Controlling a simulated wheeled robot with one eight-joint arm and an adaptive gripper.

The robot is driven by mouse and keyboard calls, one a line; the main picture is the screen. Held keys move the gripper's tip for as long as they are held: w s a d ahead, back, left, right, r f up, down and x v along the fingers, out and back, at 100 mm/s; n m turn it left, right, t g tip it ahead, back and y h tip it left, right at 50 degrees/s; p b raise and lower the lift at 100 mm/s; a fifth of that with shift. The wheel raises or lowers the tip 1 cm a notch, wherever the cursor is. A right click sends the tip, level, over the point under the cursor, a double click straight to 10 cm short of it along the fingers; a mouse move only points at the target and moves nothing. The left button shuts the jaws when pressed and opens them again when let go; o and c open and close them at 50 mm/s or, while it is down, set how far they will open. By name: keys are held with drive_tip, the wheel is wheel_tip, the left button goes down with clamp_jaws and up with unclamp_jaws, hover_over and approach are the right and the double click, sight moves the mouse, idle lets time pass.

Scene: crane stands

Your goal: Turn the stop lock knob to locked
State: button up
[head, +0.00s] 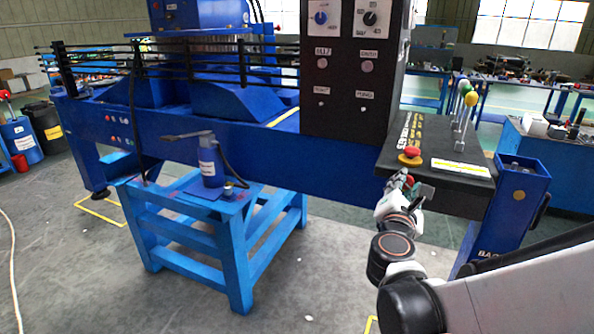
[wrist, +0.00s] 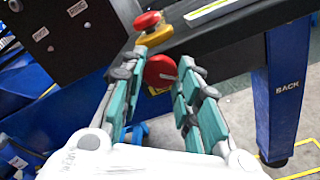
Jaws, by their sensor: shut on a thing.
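The red round knob (wrist: 160,70), which I take for the stop lock knob, is on the front face of the dark console, below its top edge. My gripper (wrist: 158,68) has its teal-padded fingers on either side of this knob and is shut on it. In the head view my gripper (head: 409,182) is at the console's front edge and mostly hides the knob. The knob's marking and turned position cannot be read. A separate red mushroom button on a yellow base (head: 411,154) sits on the console top just above; it also shows in the wrist view (wrist: 150,24).
A blue post (head: 520,190) stands to the right. A blue stand with a jack (head: 211,160) is at the left. Open floor lies below the console.

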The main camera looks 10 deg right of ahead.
drive_tip(key=m, duration=0.5)
drive_tip(key=shift+m, duration=0.3)
drive_tip(key=m, duration=0.4)
drive_tip(key=shift+m, duration=0.3)
drive_tip(key=o, duration=1.1)
